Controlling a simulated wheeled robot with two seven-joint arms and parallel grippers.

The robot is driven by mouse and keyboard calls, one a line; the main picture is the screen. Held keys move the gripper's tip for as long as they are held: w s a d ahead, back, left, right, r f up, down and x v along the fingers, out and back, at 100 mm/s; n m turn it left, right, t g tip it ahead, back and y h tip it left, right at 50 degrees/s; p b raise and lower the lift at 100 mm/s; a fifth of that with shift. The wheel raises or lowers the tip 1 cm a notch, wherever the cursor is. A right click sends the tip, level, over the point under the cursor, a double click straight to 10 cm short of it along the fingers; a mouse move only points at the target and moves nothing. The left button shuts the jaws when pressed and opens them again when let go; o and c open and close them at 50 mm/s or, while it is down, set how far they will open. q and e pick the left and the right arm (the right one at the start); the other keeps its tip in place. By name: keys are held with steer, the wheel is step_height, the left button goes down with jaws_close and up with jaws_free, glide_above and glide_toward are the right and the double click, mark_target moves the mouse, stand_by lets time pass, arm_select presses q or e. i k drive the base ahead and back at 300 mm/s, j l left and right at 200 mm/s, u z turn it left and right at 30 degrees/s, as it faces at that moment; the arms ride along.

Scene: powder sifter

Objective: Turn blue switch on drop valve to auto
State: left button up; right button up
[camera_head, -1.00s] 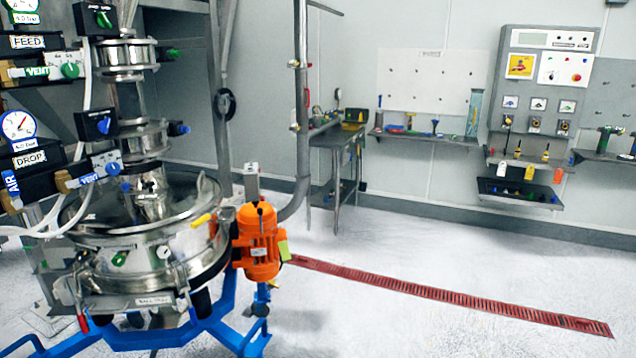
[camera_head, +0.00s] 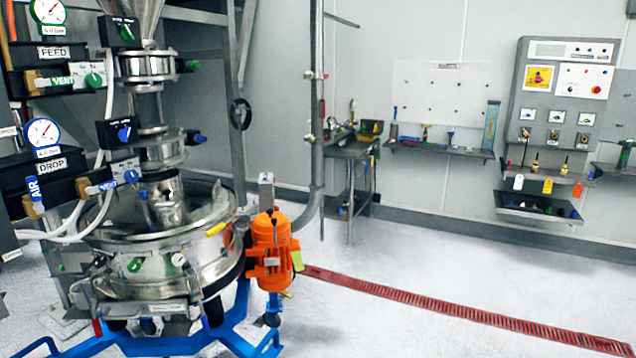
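The sifter (camera_head: 165,255) stands at the left, a round steel vessel with a stack of steel pipe sections above it. A black box with a blue switch (camera_head: 124,131) sits on the stack, right of the gauge above the DROP label (camera_head: 50,165). The switch's exact setting is too small to read. A second blue knob (camera_head: 131,176) is on a grey plate just below, near a blue VENT label. A blue handle (camera_head: 196,138) sticks out right of the stack. Neither gripper is in view.
Above are the FEED label (camera_head: 54,53) and a black box with a green switch (camera_head: 125,31). An orange motor (camera_head: 272,250) and blue frame legs (camera_head: 240,340) stand out at the sifter's right. A side table (camera_head: 352,150) and wall panel are behind. The floor right of the red drain is clear.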

mark_target(123, 134)
steer(key=u, duration=1.25)
steer(key=k+j, duration=0.05)
